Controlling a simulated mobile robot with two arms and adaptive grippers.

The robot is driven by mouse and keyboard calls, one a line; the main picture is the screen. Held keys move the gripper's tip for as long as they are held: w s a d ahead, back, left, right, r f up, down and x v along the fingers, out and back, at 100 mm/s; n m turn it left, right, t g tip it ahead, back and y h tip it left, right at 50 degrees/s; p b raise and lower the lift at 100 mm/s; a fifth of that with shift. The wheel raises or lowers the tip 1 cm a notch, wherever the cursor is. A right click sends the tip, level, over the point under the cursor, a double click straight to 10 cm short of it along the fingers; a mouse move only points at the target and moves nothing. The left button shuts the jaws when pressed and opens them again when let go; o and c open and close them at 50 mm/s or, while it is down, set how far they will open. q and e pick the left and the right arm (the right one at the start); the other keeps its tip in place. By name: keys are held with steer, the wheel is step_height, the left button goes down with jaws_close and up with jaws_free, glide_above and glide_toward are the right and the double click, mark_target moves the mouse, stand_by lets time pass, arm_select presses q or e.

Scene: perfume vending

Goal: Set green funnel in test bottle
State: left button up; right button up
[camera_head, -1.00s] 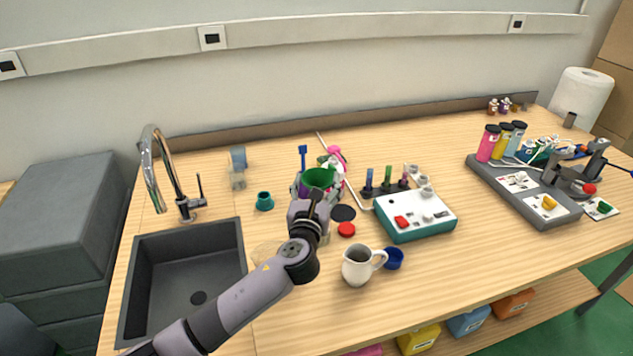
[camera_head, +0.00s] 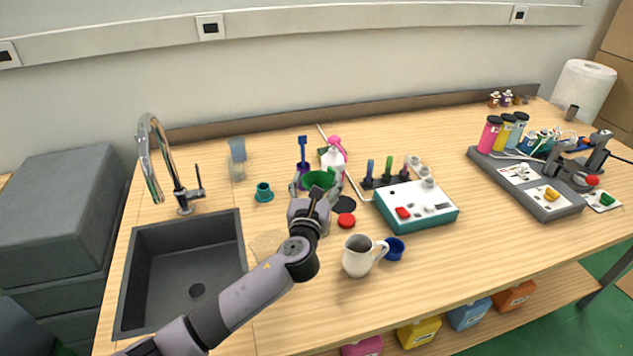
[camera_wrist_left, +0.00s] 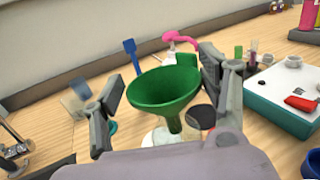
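The green funnel (camera_head: 319,180) stands nearly upright between the fingers of my left gripper (camera_head: 316,183). In the left wrist view the funnel (camera_wrist_left: 165,88) has its wide mouth up, and its spout points down into a clear glass bottle (camera_wrist_left: 160,137), mostly hidden by the funnel and my gripper. I cannot tell how deep the spout sits. My left gripper (camera_wrist_left: 160,95) has its fingers spread on both sides of the funnel's rim, and they look slightly apart from it. My right gripper is not in view.
A purple cup with a blue spatula (camera_head: 303,152) and a pink-topped bottle (camera_head: 334,160) stand behind. A red cap (camera_head: 346,220), white mug (camera_head: 359,256) and white-teal device (camera_head: 416,204) are to the right. The sink (camera_head: 185,270) is left.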

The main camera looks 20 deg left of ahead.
arm_select(q)
steer(key=o, duration=0.4)
steer(key=shift+c, duration=0.2)
steer(key=shift+s, duration=0.1)
